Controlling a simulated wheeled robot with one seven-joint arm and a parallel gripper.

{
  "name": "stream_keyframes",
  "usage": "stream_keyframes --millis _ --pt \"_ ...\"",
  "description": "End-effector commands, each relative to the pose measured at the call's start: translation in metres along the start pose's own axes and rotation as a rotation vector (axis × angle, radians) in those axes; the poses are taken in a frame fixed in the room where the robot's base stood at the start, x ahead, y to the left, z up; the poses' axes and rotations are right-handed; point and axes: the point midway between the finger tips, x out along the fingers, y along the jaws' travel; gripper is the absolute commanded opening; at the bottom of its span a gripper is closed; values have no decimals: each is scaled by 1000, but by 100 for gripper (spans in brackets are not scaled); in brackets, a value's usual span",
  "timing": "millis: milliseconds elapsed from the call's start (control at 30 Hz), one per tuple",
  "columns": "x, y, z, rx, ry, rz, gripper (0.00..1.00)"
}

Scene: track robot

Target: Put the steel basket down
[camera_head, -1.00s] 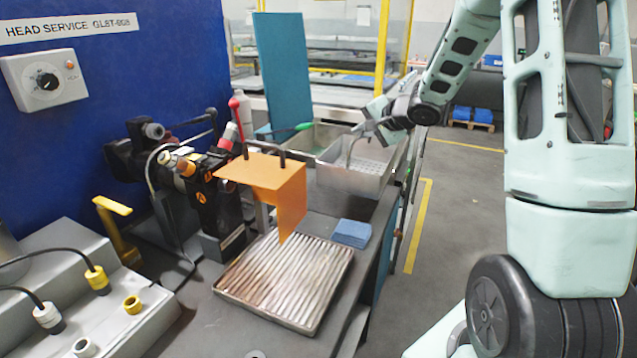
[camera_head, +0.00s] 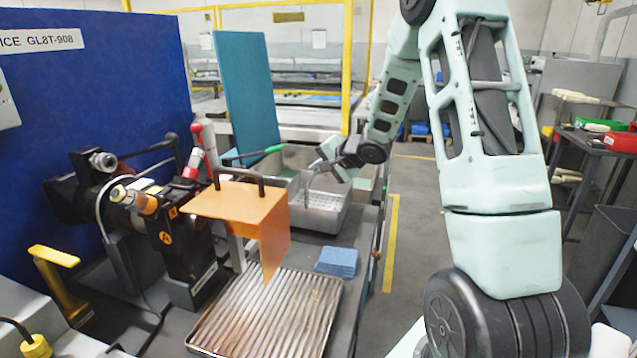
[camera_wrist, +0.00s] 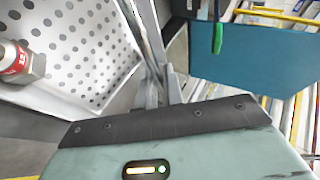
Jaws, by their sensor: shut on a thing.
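The steel basket (camera_head: 322,218) is an open grey metal box with a perforated floor. In the head view it is at the far end of the bench, beyond the blue cloths. My gripper (camera_head: 328,168) is above the basket, shut on its upright handle part. In the wrist view the gripper fingers (camera_wrist: 163,92) are closed together, and the basket's perforated inside (camera_wrist: 70,45) fills the left. The basket's underside is hidden, so I cannot tell whether it touches the bench.
A steel tub (camera_head: 290,158) is behind the basket. An orange bracket (camera_head: 232,203) and a ribbed tray (camera_head: 275,315) are nearer. Blue cloths (camera_head: 337,261) lie beside the tray. A teal panel (camera_head: 246,100) stands behind. A side table (camera_head: 590,140) is at right.

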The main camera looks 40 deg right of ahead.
Motion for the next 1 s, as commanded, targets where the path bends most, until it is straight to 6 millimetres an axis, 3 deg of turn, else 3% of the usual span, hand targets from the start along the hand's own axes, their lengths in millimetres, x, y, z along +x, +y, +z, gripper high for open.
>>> stream_keyframes --millis 167,467,500,533,567,867,1000 --pt "15 21 6 1 -1 0 0" --pt "15 22 6 -1 1 -1 0" --pt "15 23 6 0 0 1 20" --pt "15 23 6 0 0 1 28" --pt "15 23 6 0 0 1 30" --pt "14 22 6 0 0 0 30" --pt "-1 21 5 0 2 0 30"
